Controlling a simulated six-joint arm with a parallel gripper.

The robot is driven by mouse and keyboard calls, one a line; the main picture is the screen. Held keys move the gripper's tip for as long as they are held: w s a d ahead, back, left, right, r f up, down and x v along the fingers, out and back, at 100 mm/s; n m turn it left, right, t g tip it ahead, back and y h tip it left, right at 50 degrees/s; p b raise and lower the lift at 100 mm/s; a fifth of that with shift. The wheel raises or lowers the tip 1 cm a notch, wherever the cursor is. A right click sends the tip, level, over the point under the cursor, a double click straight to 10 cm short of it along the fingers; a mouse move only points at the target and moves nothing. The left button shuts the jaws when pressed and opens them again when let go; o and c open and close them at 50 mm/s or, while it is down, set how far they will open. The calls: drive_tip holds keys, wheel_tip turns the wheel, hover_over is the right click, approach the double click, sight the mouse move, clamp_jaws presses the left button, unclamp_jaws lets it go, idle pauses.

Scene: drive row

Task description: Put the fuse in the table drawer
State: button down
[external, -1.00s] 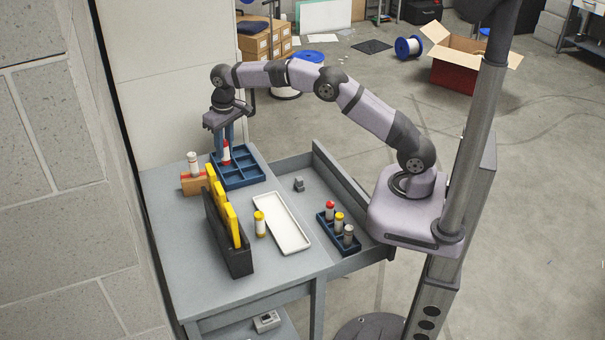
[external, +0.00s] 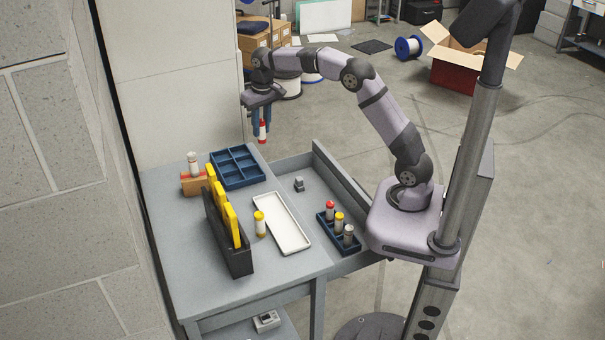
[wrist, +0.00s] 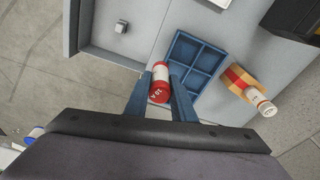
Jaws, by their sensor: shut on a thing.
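My gripper (external: 262,121) is shut on a red-and-white fuse (external: 263,132), held in the air beyond the table's far edge in the external view. In the wrist view, the fuse (wrist: 160,78) sits between the two blue fingers, its red end toward the camera. The table drawer (external: 319,196) is pulled open on the right side of the table. It holds a small grey block (external: 299,184) and a dark blue rack (external: 338,244) with a red-topped, a yellow-topped and a grey-topped fuse.
An empty blue divided tray (external: 237,168) stands at the table's back. A white tray (external: 281,224), a yellow-banded fuse (external: 260,226), a black holder with yellow pieces (external: 228,240) and an orange-brown block with a white fuse (external: 193,165) share the tabletop.

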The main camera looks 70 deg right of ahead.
drive_tip(key=s+d+f+b, duration=0.25)
drive_tip(key=s+f, duration=0.35)
drive_tip(key=s, duration=0.3)
drive_tip(key=n, duration=0.4)
hover_over(306, 211)
wheel_tip(306, 211, down, 11)
drive_tip(key=shift+r+y+p, duration=0.15)
drive_tip(key=shift+y+p, duration=0.15)
drive_tip(key=shift+p, duration=0.05)
drive_tip(key=shift+s, duration=0.1)
drive_tip(key=shift+f+p, duration=0.3)
drive_tip(key=shift+f, duration=4.7)
drive_tip(key=shift+f, duration=0.15)
drive_tip(key=c, duration=1.5)
unclamp_jaws()
